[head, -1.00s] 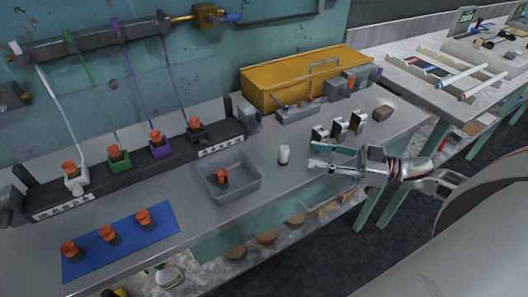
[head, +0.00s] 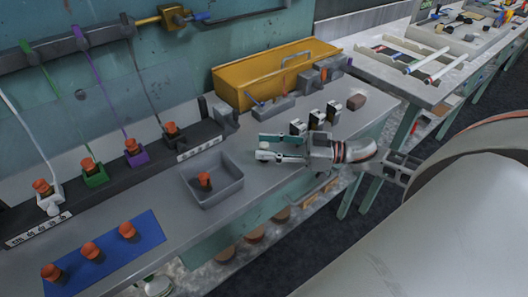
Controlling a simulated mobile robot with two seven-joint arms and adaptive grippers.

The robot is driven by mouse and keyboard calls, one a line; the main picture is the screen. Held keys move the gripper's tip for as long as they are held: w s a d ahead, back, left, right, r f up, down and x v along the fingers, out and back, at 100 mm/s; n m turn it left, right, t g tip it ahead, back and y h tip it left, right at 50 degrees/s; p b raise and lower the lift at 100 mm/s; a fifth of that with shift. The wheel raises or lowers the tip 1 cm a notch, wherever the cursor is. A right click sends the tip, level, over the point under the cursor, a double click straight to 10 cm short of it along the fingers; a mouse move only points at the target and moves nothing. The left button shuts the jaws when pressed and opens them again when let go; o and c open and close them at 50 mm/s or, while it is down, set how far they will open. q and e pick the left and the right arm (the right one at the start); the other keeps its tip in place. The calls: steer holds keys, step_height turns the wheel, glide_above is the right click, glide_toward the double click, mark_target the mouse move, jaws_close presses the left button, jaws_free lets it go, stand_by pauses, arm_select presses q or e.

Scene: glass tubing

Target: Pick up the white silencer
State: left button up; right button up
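The white silencer (head: 263,146) is a small pale cylinder standing on the grey workbench, right of the grey bin. Only its upper part shows, between the fingertips of my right gripper. My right gripper (head: 266,148) reaches in from the right, low over the bench. Its two fingers are spread, one on the far side of the silencer and one on the near side. The near finger hides the silencer's lower part, and I cannot tell whether either finger touches it. My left gripper is not in view.
A grey bin (head: 213,190) holding an orange-topped part stands left of the gripper. Several small upright metal blocks (head: 316,119) stand just behind my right gripper. A yellow toolbox (head: 275,75) is at the back. A blue mat (head: 108,262) with orange-topped parts lies front left.

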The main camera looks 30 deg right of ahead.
steer(key=shift+w+a, duration=0.4)
steer(key=c, duration=1)
